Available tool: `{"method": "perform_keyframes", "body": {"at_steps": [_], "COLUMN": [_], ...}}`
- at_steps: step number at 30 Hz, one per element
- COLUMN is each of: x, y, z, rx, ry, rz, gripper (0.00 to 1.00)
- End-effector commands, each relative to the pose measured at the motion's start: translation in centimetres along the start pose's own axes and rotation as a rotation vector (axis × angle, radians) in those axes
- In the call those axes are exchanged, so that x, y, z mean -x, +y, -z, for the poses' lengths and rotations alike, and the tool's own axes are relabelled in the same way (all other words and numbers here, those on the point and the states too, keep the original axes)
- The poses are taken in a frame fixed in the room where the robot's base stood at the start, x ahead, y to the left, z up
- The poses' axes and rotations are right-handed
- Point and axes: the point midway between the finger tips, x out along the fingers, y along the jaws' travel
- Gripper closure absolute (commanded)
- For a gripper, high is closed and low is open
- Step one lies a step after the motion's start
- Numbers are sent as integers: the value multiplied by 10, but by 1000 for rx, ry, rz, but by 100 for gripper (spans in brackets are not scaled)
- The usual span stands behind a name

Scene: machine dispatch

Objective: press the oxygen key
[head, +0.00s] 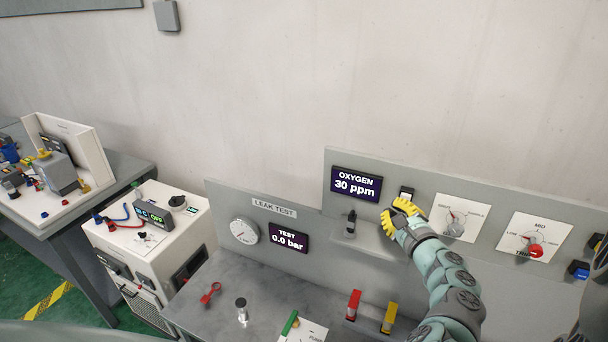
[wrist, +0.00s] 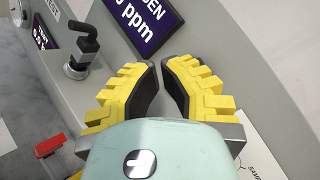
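The oxygen display (head: 356,184) reads 30 ppm on the raised grey panel; part of it also shows in the wrist view (wrist: 148,22). A small key with a white and dark face (head: 406,192) sits just right of the display, directly above my gripper in the head view. I take it for the oxygen key; no label on it is legible. My gripper (head: 394,211) has yellow ribbed fingers and is in front of the panel, just below this key. Its fingertips (wrist: 159,64) are drawn together with nothing seen between them. The key cannot be made out in the wrist view. Contact cannot be told.
A black valve (head: 350,223) sticks out left of my gripper. Two dials (head: 454,221) (head: 534,244) are to the right. The leak test display (head: 288,238) reads 0.0 bar. Red (head: 353,304) and yellow (head: 389,317) handles stand on the bench below.

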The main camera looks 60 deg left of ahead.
Motion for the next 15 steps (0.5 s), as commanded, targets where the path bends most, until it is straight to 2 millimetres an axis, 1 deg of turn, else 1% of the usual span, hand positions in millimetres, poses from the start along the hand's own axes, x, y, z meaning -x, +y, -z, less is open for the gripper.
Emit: {"method": "perform_keyframes", "body": {"at_steps": [8, 15], "x": [-1, -6], "y": [0, -3], "z": [1, 4], "rx": [0, -1], "ry": [0, 1], "rz": [0, 0], "gripper": [100, 100]}}
